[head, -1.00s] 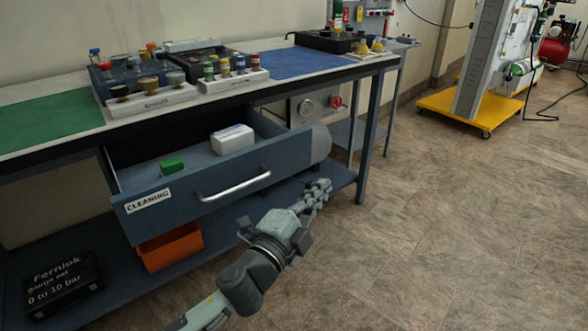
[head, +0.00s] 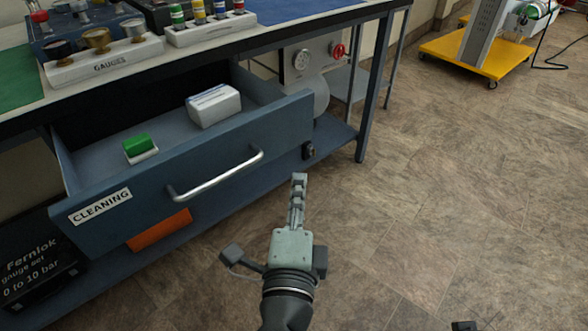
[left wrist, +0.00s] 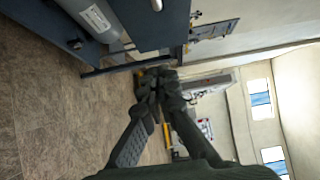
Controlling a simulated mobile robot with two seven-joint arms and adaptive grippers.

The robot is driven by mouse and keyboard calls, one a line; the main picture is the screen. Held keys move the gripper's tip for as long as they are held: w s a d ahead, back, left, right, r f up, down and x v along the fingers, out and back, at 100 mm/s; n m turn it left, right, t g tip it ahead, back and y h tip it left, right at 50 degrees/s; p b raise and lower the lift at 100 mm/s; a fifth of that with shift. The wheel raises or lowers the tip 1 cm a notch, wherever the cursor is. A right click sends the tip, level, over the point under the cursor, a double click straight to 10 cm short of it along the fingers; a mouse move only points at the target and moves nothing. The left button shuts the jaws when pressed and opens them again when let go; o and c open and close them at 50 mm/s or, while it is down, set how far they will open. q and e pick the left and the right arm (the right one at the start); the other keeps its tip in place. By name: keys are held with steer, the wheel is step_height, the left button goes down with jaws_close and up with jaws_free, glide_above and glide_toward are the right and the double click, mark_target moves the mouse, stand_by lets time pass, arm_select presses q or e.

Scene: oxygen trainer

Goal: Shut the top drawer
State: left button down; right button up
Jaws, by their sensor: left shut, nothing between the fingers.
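The top drawer (head: 200,180) stands open under the bench. Its blue front has a silver bar handle (head: 218,178) and a CLEANING label. Inside lie a green-and-white sponge (head: 140,147) and a white box or pack (head: 213,105). My left gripper (head: 298,178) is shut and empty. In the head view its fingertips are to the right of the handle and appear apart from the drawer front. Its shut fingers also show in the left wrist view (left wrist: 157,88), with a blue panel above them.
The bench top holds a gauge rack (head: 104,62) and a rack of coloured fittings (head: 210,28). On the lower shelf are an orange bin (head: 160,230) and a black case (head: 38,270). A bench leg (head: 376,90) stands right of the drawer. The floor to the right is open.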

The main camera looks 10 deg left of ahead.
arm_select(q)
glide_toward(289, 131)
steer(key=w+d, duration=0.3)
steer(key=w+a+p, duration=0.1)
steer(key=w+a, duration=0.1)
steer(key=shift+w+a+r, duration=0.1)
steer(key=shift+w+a, duration=0.05)
steer(key=shift+a, duration=0.25)
steer(key=shift+w+a, duration=0.3)
steer(key=shift+a, duration=0.05)
arm_select(e)
steer(key=f, duration=0.3)
steer(key=shift+w+a+f, duration=0.15)
steer(key=shift+w+a, duration=0.15)
steer(key=shift+w, duration=0.05)
